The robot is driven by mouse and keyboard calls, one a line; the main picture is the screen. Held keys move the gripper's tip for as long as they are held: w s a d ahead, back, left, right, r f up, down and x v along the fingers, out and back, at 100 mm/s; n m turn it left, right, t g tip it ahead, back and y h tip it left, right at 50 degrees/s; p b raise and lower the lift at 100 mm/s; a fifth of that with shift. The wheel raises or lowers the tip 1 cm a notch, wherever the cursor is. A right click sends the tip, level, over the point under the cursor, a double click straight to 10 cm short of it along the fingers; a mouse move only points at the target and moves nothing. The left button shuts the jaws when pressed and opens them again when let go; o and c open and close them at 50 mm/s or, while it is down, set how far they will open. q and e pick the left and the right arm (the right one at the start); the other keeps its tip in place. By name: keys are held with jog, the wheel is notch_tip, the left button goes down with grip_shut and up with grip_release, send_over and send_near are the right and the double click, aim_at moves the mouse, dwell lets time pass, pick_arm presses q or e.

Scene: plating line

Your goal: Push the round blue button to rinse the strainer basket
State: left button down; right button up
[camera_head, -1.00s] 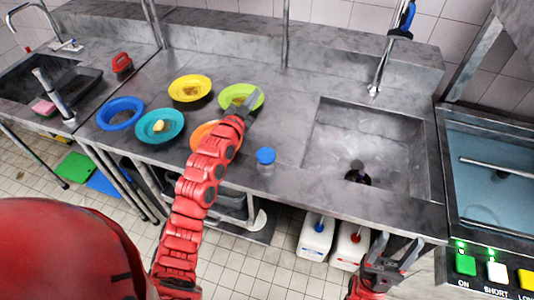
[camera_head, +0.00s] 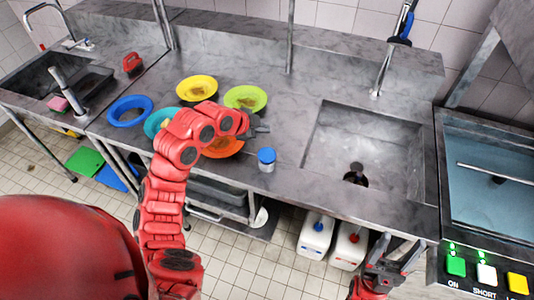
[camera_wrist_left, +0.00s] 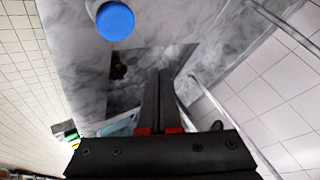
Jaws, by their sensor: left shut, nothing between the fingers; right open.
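A round blue button-like top (camera_head: 266,155) sits on a short pale, clear-looking body on the counter, left of the sink. In the left wrist view the blue top (camera_wrist_left: 115,20) is at the upper edge, left of my fingers. My left gripper (camera_head: 264,130) is shut and empty, just behind the blue top in the head view and apart from it. In the left wrist view the shut fingers (camera_wrist_left: 159,74) point toward the sink. A small dark piece (camera_head: 356,170), possibly the strainer basket, is at the sink's drain. My right gripper (camera_head: 398,250) is open and empty, low in front of the counter.
Several bowls, including yellow (camera_head: 197,88), green (camera_head: 245,98) and orange (camera_head: 224,147), stand left of the blue top. The sink (camera_head: 320,135) and its tap (camera_head: 385,60) are to the right. A machine with coloured buttons (camera_head: 486,274) is at far right. Jugs (camera_head: 316,236) stand below.

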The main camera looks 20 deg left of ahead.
pick_arm(q)
jog(key=shift+f, duration=0.15)
jog(key=b, duration=0.4)
send_over(271, 150)
jog(key=s+a, duration=0.2)
jog(key=s, duration=0.1)
jog(key=f, duration=0.7)
jog(key=shift+d+f, duration=0.2)
jog(key=shift+f, duration=0.6)
jog(key=shift+b, duration=0.35)
jog(key=shift+f+b, duration=0.4)
jog(key=shift+b, duration=0.1)
